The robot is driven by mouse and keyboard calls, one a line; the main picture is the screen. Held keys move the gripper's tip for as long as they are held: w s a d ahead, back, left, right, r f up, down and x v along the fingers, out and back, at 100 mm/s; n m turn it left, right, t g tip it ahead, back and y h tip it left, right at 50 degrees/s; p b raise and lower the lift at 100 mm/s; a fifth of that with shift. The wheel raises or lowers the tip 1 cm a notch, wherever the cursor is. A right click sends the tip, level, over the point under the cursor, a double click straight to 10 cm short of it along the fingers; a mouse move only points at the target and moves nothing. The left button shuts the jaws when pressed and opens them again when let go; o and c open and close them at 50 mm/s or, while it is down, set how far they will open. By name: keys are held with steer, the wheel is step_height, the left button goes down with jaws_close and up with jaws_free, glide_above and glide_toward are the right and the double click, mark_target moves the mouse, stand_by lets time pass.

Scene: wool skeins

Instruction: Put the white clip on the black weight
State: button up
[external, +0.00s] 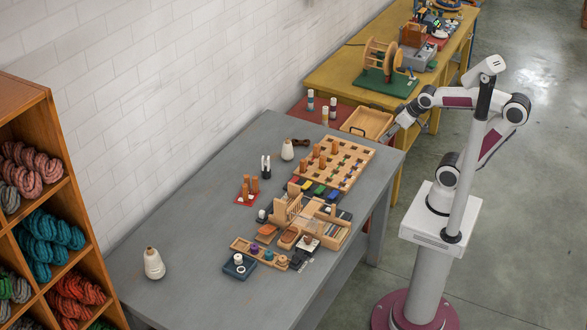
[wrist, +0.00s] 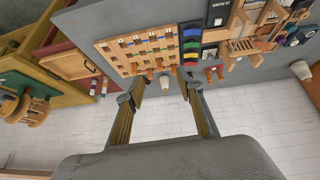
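My gripper (external: 391,131) is at the end of my raised arm, above the right end of the grey table, by the wooden tray. In the wrist view its two fingers (wrist: 163,104) stand wide apart with nothing between them. I cannot pick out the white clip or the black weight with certainty. A small dark upright item with white tops (external: 265,166) stands near the wall. A low dark object (external: 301,142) lies beside the far white cone. A dark square tray (external: 239,266) with a small white piece is at the front. All are apart from my gripper.
A pegboard (external: 353,154) with wooden pegs and a wooden rack (external: 287,207) crowd the table's middle. White cones (external: 287,150) (external: 154,264) stand at both ends. A wooden tray (external: 367,123) lies beyond the table. The table's left part is mostly clear.

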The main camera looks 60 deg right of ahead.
steer(key=s+a+f+g, duration=0.1)
steer(key=s, duration=0.5)
steer(key=shift+s+a+y, duration=0.2)
steer(key=shift+s+y, duration=0.1)
steer(key=shift+s, duration=0.05)
stand_by(1.0)
